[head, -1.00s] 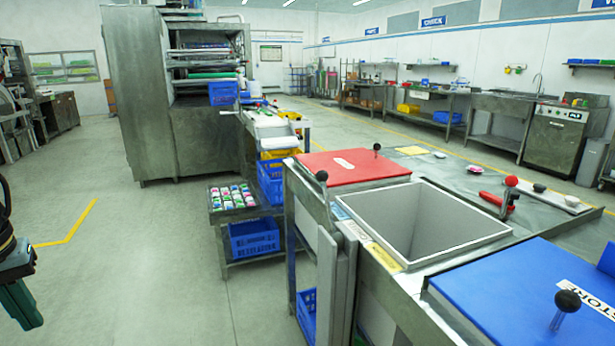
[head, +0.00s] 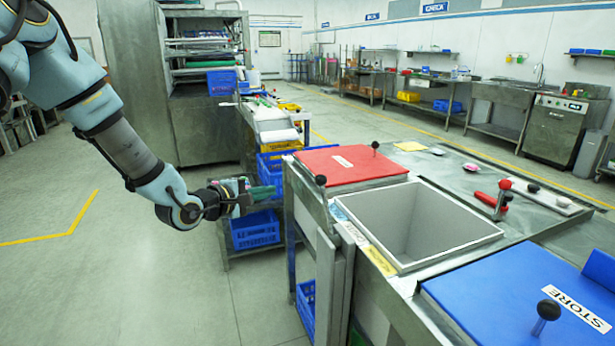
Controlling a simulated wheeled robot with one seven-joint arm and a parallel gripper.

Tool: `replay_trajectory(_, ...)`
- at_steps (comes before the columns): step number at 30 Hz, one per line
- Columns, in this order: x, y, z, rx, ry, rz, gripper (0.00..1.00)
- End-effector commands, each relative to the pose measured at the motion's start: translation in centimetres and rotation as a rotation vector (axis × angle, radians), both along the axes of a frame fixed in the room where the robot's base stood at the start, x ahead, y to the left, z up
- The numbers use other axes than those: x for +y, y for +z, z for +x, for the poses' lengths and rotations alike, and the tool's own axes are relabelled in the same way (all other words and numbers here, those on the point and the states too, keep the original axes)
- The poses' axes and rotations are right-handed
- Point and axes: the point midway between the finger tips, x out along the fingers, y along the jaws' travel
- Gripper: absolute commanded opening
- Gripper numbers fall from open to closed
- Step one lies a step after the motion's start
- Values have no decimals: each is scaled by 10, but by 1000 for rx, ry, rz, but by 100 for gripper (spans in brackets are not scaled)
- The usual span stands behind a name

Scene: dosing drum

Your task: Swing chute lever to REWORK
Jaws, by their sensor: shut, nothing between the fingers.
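A lever with a black ball knob (head: 320,181) stands at the front left corner of the steel bench, beside the red lid. It looks like the chute lever. Pale and yellow label strips (head: 378,258) run along the bench edge from near it; their words are too small to read, so I cannot tell which position it points to. My gripper (head: 266,193) is shut and empty, with dark green fingers pointing right toward the bench. It is left of the knob, apart from it, in front of the lower rack.
A red lid (head: 335,168) and a blue lid marked STORE (head: 500,290) flank an open square bin (head: 455,235). A red-handled clamp (head: 490,200) stands behind the bin. Blue crates (head: 255,231) sit left of the bench. The floor at left is clear.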

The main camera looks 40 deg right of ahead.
Motion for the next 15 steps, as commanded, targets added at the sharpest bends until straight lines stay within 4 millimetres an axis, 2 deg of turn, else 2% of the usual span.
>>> replay_trajectory(3, -13, 9, -10, 59, -19, -69, 0)
replay_trajectory(15, -16, 9, -11, 69, -20, -76, 0)
